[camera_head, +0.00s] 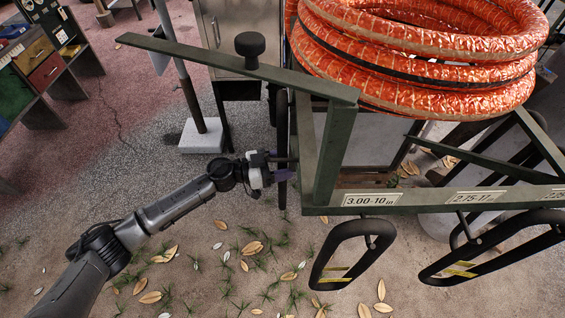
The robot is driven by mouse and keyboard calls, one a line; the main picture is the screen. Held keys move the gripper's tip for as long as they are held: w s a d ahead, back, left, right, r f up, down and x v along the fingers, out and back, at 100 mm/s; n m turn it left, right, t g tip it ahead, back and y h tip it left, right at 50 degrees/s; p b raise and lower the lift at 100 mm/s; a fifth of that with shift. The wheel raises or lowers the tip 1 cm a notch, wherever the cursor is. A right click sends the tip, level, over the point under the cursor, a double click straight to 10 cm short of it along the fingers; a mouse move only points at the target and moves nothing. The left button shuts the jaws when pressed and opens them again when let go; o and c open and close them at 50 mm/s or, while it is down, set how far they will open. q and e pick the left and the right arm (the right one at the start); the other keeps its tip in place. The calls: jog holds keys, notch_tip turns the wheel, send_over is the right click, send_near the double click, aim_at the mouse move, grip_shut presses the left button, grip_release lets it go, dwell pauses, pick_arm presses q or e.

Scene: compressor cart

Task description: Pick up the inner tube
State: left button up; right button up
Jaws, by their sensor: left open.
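Black inner tubes hang as loops under the green rail of the cart. One tube (316,262) hangs below the "3.00-10" label, and another (437,272) hangs to its right below the "2.75-17" label. A narrow black loop (282,118), seen almost edge-on, hangs at the cart's left end and looks like another tube. My left gripper (285,166) is open at the lower part of this narrow loop. Its fingers overlap the loop in the picture; I cannot tell if they touch it. My right gripper is not in view.
A coiled orange hose (420,55) sits on top. A pole in a white base (201,136) and a drawer rack (35,55) stand left. Leaf-strewn ground in front is open.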

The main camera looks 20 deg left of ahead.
aim_at(282, 156)
pick_arm(q)
jog(key=shift+c, duration=0.3)
grip_shut()
jog(key=shift+r, duration=0.15)
dwell(0.3)
notch_tip(282, 156, up, 4)
jog(key=p, duration=0.2)
jog(key=shift+f+p, duration=0.25)
jog(key=shift+p, duration=0.1)
jog(key=p+v, duration=0.3)
jog(key=v, duration=1.5)
jog(key=shift+f, duration=0.15)
